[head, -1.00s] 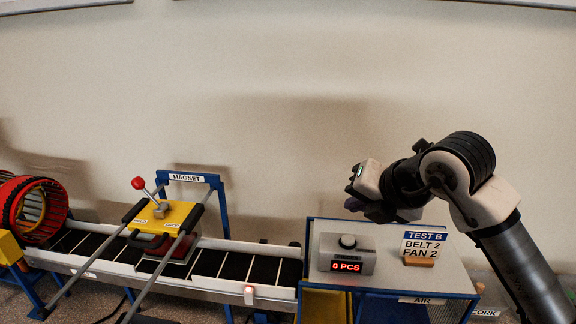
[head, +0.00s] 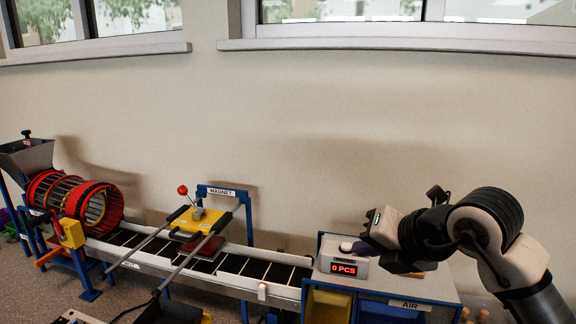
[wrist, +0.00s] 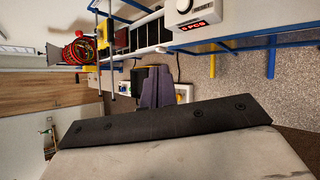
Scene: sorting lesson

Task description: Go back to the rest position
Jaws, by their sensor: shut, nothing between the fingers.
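My gripper (head: 372,240) is at the right in the head view, on my raised arm. Its purple-grey fingers are shut and hold nothing. In the picture they overlap the right edge of the grey box with the red "0 PCS" display (head: 343,267); I cannot tell the gap in depth. In the wrist view the shut fingers (wrist: 157,88) show above a dark bar, and the display box (wrist: 198,12) is at the top.
The conveyor belt (head: 235,266) runs left from the display box's bench (head: 440,275). The yellow magnet unit (head: 195,220) stands over it. The red drum (head: 98,208) and grey hopper (head: 27,158) are at the far left. The wall behind is bare below the windows.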

